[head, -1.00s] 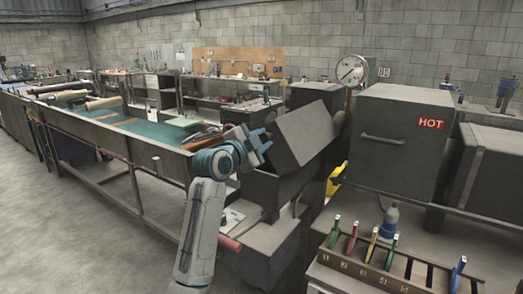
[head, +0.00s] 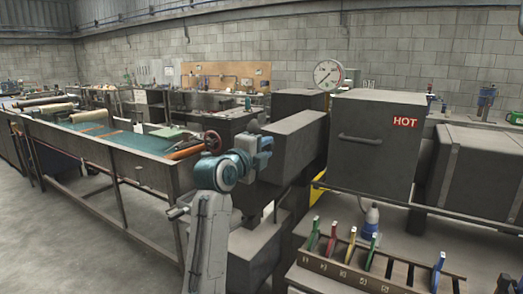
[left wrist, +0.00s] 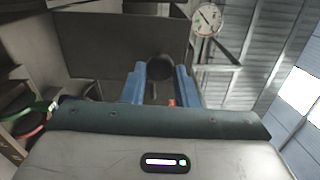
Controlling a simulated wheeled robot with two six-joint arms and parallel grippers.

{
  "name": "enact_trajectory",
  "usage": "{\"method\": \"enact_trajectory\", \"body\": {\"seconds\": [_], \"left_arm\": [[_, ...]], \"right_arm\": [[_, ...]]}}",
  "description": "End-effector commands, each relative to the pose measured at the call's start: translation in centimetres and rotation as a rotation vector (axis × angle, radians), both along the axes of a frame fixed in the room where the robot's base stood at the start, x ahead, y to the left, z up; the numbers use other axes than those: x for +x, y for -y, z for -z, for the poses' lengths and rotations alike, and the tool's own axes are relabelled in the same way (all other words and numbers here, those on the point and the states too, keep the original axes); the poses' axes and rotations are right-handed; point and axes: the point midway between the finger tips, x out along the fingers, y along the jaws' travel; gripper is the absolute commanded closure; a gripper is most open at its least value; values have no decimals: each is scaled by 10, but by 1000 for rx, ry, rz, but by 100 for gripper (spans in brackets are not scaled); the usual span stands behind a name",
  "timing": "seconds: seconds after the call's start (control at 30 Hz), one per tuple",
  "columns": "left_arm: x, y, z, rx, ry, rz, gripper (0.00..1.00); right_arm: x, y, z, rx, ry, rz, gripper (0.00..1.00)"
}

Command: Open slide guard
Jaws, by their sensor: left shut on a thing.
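The slide guard seems to be the dark grey box-like cover (head: 297,146) in the middle of the head view, right of my left gripper (head: 266,144). The blue fingers are at the cover's left end. In the left wrist view, my left gripper (left wrist: 160,88) has its two blue fingers on either side of a dark round knob (left wrist: 160,67), and it is shut on it. A large dark flat panel (left wrist: 105,45) stands behind the knob. The knob is hidden in the head view. My right gripper is not in view.
A dark oven-like box marked HOT (head: 375,150) stands right of the cover, with a round dial gauge (head: 327,74) behind. A slotted rack (head: 350,272) with coloured-handled tools is at front right. A long table (head: 100,150) runs left; floor is clear at lower left.

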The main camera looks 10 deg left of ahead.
Motion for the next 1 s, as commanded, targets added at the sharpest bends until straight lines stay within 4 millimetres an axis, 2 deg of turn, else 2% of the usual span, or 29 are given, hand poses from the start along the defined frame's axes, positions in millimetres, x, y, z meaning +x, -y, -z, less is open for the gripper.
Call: {"method": "enact_trajectory", "body": {"seconds": [0.5, 0.53, 0.6, 0.63, 0.87, 1.0], "left_arm": [[-1, 1, -1, 17, 9, -2, 100], [-1, 1, -1, 17, 9, -2, 69], [-1, 1, 0, 16, 8, -1, 56], [-1, 1, 0, 16, 8, -1, 52], [-1, 1, 1, 17, 7, -1, 52], [-7, -2, 2, 17, 6, -1, 52]], "right_arm": [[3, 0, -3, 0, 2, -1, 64], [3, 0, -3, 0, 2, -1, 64], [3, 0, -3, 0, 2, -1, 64], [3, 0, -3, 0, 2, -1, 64], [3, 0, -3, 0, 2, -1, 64], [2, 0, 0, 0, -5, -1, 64]]}}
